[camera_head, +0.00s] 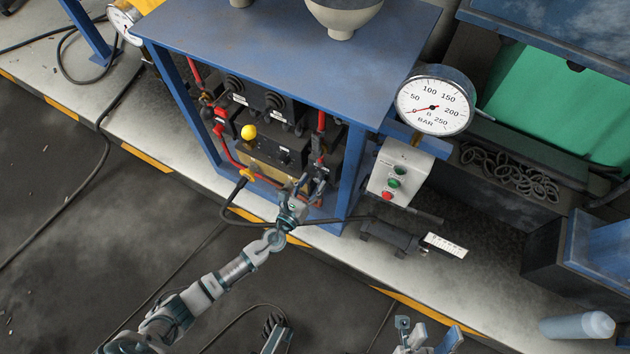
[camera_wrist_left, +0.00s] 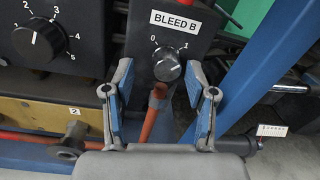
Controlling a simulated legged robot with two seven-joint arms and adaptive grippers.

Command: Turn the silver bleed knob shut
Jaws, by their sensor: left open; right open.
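The silver bleed knob (camera_wrist_left: 166,67) sits on a dark panel under a white "BLEED B" label (camera_wrist_left: 175,22), with marks 0 and 1 above it. My left gripper (camera_wrist_left: 160,72) is open, one blue-padded finger on each side of the knob, with gaps visible beside it. Whether the fingertips reach the knob's depth is unclear. In the head view, my left gripper (camera_head: 312,181) is at the front of the blue frame's lower right, and the knob cannot be made out there. My right gripper (camera_head: 424,333) is open and empty at the bottom edge, away from the panel.
A black numbered dial (camera_wrist_left: 38,40) is left of the knob. A red-orange pipe (camera_wrist_left: 150,120) runs below it, between the fingers. The blue frame (camera_head: 352,185) stands close right of my left gripper. A pressure gauge (camera_head: 434,103) and button box (camera_head: 399,172) are further right.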

